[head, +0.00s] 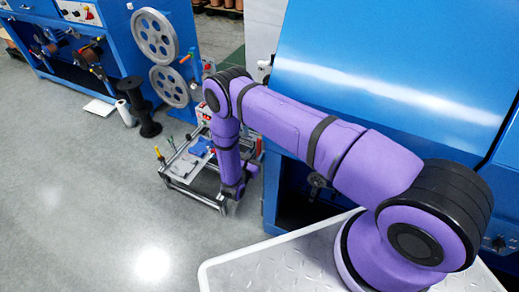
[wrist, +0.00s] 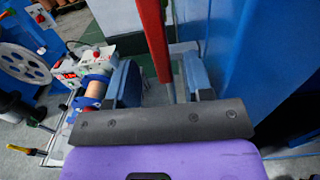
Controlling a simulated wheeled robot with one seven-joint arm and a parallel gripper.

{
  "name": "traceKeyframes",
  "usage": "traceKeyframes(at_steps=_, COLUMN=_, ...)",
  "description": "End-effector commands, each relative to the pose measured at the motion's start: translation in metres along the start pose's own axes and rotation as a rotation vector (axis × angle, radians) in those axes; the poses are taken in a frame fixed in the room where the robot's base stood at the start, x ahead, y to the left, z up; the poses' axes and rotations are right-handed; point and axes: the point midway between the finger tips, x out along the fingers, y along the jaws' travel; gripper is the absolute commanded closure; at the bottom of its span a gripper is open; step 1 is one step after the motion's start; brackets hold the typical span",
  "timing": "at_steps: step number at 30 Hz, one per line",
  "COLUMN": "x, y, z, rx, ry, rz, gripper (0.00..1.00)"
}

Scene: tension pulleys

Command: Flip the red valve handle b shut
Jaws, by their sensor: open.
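A long red bar (wrist: 153,35), which looks like the red valve handle b, runs down from the top edge of the wrist view. Its lower end lies in the picture between the two fingers of my gripper (wrist: 160,68). The fingers are apart, with a gap on both sides of the bar. I cannot tell how deep the bar sits between them or whether either finger touches it. The valve body at the bar's end is not clearly visible. In the head view my arm reaches down beside the blue machine, and I cannot make out the handle there.
A wheeled cart (head: 180,182) stands by my arm. A copper spool with blue flanges (wrist: 97,88) and a control box with red buttons (wrist: 83,66) are left of my gripper. A blue machine wall (wrist: 245,60) is close on the right. Floor (head: 90,200) at left is open.

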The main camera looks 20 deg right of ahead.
Motion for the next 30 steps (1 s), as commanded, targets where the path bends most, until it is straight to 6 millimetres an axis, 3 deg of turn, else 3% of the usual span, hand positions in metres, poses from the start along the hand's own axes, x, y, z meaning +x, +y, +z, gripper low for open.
traceKeyframes(at_steps=3, x=0.019, y=-0.001, z=0.000, rx=0.002, ry=-0.001, rz=-0.003, gripper=0.53)
traceKeyframes(at_steps=9, x=0.037, y=0.000, z=0.000, rx=0.000, ry=0.000, rz=-0.001, gripper=0.53)
traceKeyframes(at_steps=20, x=0.042, y=0.000, z=0.000, rx=0.000, ry=0.000, rz=0.000, gripper=0.53)
traceKeyframes(at_steps=26, x=0.041, y=0.000, z=0.000, rx=0.000, ry=0.000, rz=0.000, gripper=0.97)
traceKeyframes(at_steps=30, x=0.041, y=0.000, z=0.000, rx=0.000, ry=0.000, rz=0.000, gripper=1.00)
